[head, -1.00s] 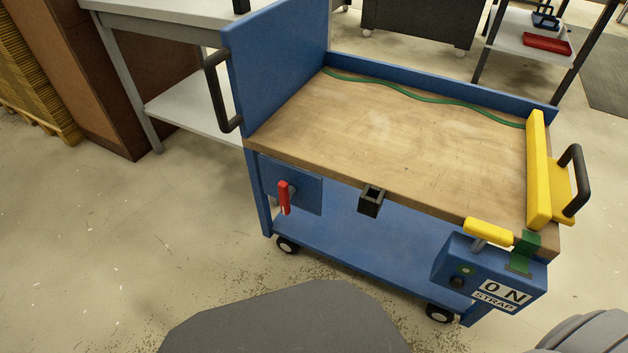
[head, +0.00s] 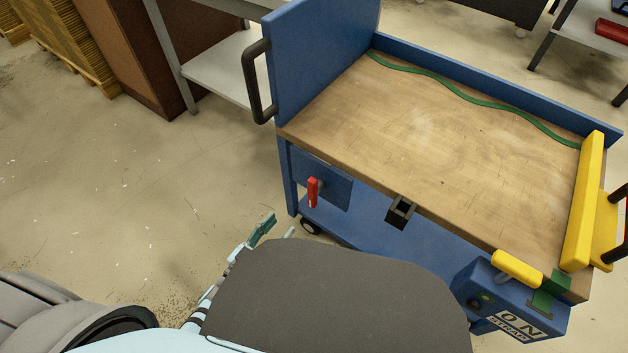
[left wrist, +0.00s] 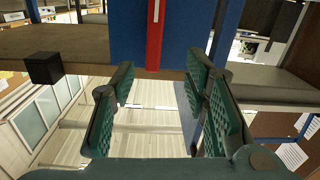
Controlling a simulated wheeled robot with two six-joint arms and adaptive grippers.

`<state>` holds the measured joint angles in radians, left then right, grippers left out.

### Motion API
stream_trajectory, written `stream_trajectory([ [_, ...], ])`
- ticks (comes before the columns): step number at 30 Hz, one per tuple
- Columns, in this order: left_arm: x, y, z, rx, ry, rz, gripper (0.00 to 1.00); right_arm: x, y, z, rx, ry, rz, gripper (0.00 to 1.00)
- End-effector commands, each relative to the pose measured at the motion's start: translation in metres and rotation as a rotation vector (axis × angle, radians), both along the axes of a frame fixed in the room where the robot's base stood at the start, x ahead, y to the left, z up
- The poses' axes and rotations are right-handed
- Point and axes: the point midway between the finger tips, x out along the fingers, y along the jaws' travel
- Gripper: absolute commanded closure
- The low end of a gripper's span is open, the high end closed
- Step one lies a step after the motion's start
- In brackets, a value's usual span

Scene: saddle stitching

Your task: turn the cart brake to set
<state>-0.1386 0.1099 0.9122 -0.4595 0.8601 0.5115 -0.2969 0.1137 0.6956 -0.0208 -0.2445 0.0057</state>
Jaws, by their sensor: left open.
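The cart brake appears to be the red lever (head: 313,192) on a blue plate (head: 336,190) at the cart's near left side. It stands about vertical in the head view. In the left wrist view, which looks upside down, the red lever (left wrist: 155,38) with a pale strip lies ahead, beyond the fingertips. My left gripper (head: 276,230) is below and left of the lever in the head view, partly hidden behind my dark body part. Its green padded fingers are spread and empty in the left wrist view (left wrist: 160,90). My right gripper is out of view.
The cart has a wooden top (head: 430,125), a black socket (head: 401,211) on its near edge, and a blue box marked "ON STRAP" (head: 510,305) with a yellow handle (head: 517,268). A black push handle (head: 257,82) juts out left. The floor left of the cart is clear.

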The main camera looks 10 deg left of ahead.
Motion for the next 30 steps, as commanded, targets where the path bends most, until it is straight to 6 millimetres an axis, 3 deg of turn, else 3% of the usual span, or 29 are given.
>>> stream_trajectory([
  [5,0.026,-0.016,0.006,-0.016,-0.031,-0.028,0.58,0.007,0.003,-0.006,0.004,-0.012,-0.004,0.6],
  [12,0.09,-0.04,0.003,-0.016,-0.03,-0.024,0.58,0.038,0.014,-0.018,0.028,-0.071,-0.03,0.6],
  [16,0.114,-0.05,0.003,-0.014,-0.028,-0.023,0.58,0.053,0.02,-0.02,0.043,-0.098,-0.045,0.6],
  [21,0.13,-0.056,0.004,-0.014,-0.026,-0.022,0.58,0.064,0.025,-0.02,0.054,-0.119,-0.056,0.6],
  [29,0.132,-0.056,0.006,-0.013,-0.025,-0.022,0.58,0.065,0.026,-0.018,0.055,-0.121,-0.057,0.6],
  [30,0.132,-0.056,0.006,-0.013,-0.025,-0.021,0.63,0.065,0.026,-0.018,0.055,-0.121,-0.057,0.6],
])
